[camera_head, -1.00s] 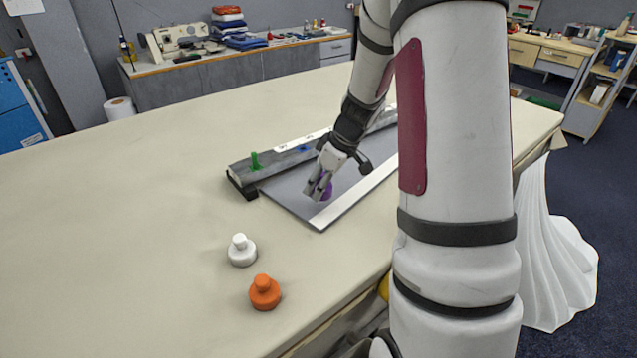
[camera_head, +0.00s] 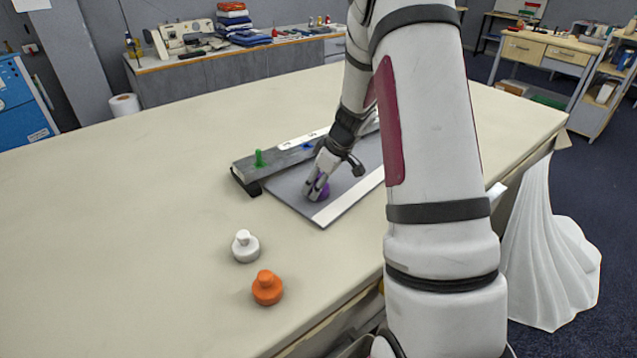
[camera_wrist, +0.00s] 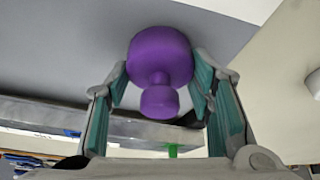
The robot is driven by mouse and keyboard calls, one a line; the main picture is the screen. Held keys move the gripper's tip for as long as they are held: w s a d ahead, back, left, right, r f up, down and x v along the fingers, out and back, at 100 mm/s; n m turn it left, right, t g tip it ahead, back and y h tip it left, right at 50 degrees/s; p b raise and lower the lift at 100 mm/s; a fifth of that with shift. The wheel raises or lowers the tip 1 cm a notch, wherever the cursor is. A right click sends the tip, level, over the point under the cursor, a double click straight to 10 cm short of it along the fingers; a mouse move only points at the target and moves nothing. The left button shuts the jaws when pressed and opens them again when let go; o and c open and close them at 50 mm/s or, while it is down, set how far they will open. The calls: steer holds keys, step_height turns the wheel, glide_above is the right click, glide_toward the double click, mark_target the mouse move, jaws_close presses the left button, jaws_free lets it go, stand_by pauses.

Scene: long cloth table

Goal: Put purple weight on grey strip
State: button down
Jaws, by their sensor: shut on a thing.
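The purple weight (camera_head: 323,190) is between the fingers of my gripper (camera_head: 315,192), over the grey area of the flat board. In the wrist view the purple weight (camera_wrist: 160,55) has a wide round body and a small knob towards the camera. The teal-padded fingers close on its sides. It is at or just above the grey surface; I cannot tell if it touches. The wide grey strip (camera_head: 287,188) lies between a white strip (camera_head: 345,202) on the near side and a darker grey rail (camera_head: 285,158) behind.
A green peg (camera_head: 259,158) stands on the rail, and a blue piece (camera_head: 307,146) shows farther along it. A white weight (camera_head: 245,246) and an orange weight (camera_head: 267,288) stand on the cream tabletop (camera_head: 130,220). The left of the table is clear.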

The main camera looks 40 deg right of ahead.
steer(key=shift+f, duration=0.1)
steer(key=c, duration=0.8)
jaws_free()
steer(key=shift+o, duration=0.2)
